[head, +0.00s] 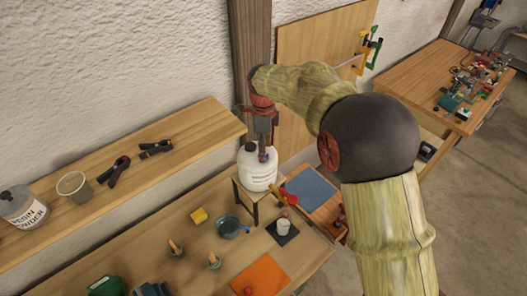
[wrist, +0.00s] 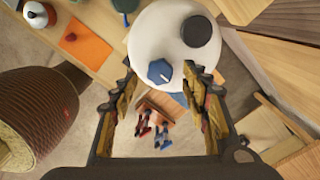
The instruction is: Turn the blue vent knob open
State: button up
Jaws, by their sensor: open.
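The blue vent knob (wrist: 159,71) sits on top of a white jug (wrist: 160,38), near the edge facing my gripper, with a small pale mark on its lower right. A round black cap (wrist: 196,31) is on the same top. My gripper (wrist: 160,76) is open, with one finger to each side of the knob in the picture; I cannot tell whether they touch it. In the head view my gripper (head: 263,132) points down over the white jug (head: 257,174), which stands on a small wooden stand; the knob is mostly hidden there.
A red and yellow tap (head: 284,196) is at the jug's front, near a white cup (head: 283,226) on a dark mat. An orange sheet (head: 259,274) and a blue-green pan (head: 230,227) lie on the bench. A wooden shelf (head: 180,170) runs along the wall at left.

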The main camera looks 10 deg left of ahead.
jog(key=shift+f, duration=1.25)
jog(key=shift+c, duration=1)
jog(key=c, duration=1)
jog(key=shift+o, duration=0.2)
